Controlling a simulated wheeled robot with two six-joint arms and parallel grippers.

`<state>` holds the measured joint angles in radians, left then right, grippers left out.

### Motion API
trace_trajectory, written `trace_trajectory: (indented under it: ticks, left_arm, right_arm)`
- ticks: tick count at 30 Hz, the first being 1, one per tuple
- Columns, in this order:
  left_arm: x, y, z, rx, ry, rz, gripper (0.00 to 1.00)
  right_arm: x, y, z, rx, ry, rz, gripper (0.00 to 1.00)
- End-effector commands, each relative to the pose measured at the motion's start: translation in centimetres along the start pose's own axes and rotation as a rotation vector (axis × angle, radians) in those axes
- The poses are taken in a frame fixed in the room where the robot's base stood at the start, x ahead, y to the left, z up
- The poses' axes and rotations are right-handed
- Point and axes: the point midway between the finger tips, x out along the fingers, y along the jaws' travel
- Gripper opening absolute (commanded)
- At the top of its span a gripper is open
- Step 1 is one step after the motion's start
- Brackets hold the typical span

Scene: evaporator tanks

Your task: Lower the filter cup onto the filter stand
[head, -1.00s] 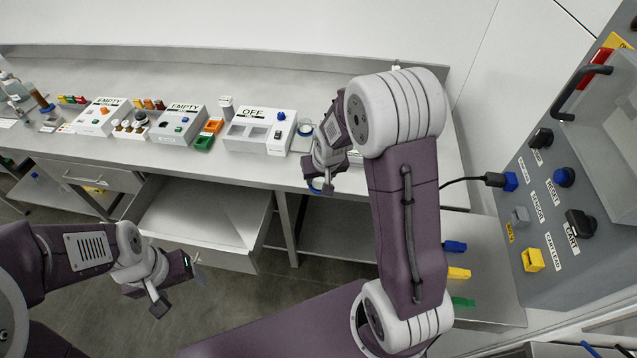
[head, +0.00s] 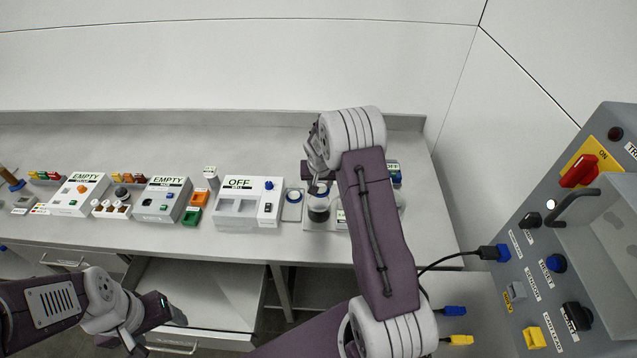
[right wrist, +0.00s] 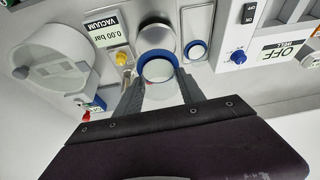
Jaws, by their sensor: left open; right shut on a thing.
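The filter cup, a clear cup with a blue rim (right wrist: 158,56), is between the fingers of my right gripper (right wrist: 158,82) in the right wrist view. In the head view my right gripper (head: 319,181) is over the right part of the bench, shut on the cup, which is mostly hidden there. A round grey-and-dark piece (head: 318,214), apparently the filter stand, is just below it; a silver round part (right wrist: 154,35) shows just beyond the cup in the wrist view. I cannot tell whether cup and stand touch. My left gripper (head: 163,318) is open and empty, low at left.
A blue-ringed pad (head: 292,197) and the white OFF box (head: 247,202) are left of the stand. A vacuum gauge box (right wrist: 112,29) and a large white round unit (right wrist: 52,65) are close by. A grey control panel (head: 560,250) stands at right.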

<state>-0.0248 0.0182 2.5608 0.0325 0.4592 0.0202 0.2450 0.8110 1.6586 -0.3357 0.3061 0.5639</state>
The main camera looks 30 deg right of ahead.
Motion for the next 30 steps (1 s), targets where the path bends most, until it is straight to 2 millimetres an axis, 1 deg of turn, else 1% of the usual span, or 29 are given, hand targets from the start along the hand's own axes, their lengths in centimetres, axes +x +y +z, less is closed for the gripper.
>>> trace_trajectory:
  ticks: [7,30]
  left_arm:
    - [0.8,0.0,0.0,0.000,0.001,0.000,0.71]
    - [5.5,-0.1,0.5,0.000,0.001,0.000,0.71]
  right_arm:
    - [0.3,0.0,0.2,-0.001,0.001,0.000,0.06]
    - [4.5,0.0,1.9,-0.001,0.001,0.000,0.06]
